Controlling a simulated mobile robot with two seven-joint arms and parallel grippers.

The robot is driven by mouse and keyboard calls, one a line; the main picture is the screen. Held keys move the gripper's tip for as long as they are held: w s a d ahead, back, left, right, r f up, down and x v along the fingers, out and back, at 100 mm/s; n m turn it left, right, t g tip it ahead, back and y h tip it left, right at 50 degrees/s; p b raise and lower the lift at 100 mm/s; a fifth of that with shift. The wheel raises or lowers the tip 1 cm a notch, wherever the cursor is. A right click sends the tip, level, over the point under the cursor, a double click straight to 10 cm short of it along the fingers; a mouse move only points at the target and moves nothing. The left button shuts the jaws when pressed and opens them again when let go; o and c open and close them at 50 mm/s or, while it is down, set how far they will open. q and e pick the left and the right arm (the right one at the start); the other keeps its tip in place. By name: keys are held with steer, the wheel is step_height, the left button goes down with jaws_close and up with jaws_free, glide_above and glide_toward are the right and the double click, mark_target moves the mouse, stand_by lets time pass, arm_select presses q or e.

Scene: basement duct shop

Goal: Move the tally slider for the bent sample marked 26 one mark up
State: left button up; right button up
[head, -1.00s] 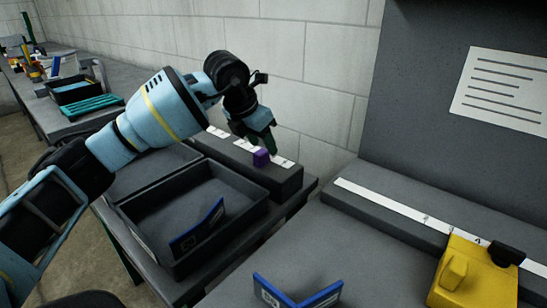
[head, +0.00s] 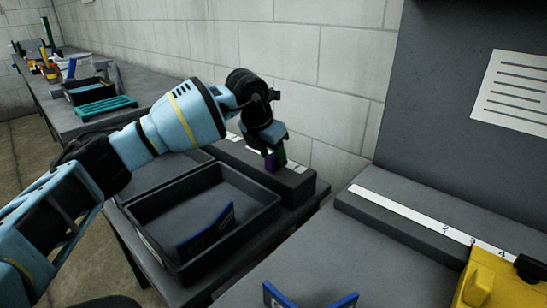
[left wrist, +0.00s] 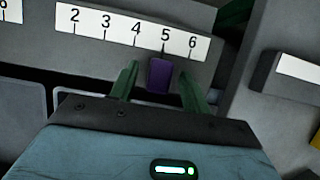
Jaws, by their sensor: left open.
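The purple tally slider (head: 275,161) sits on the dark rail block (head: 297,186) against the wall. In the left wrist view the slider (left wrist: 160,77) stands below the number 5 on the white scale (left wrist: 120,30), which shows 2 to 6. My left gripper (left wrist: 158,68) is open, with one green finger on each side of the slider; I cannot tell whether they touch it. One blue bent sample (head: 207,231) leans in the black tray, another (head: 312,299) stands on the near table. No 26 is legible. My right gripper is out of view.
The black tray (head: 262,217) stands just in front of the rail block. At right, a yellow block (head: 490,280) stands by a second numbered strip (head: 400,210). A written sheet (head: 515,92) hangs on the grey panel. Bins stand on the far bench.

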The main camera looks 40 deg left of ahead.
arm_select(q)
steer(key=shift+w+f, duration=0.25)
steer(key=shift+f, duration=0.35)
jaws_close()
steer(key=d+p, duration=0.1)
steer(key=d, duration=0.3)
steer(key=shift+s+r+p, duration=0.15)
steer(key=shift+p, duration=0.2)
steer(key=shift+d, duration=0.25)
jaws_free()
steer(key=shift+d, duration=0.1)
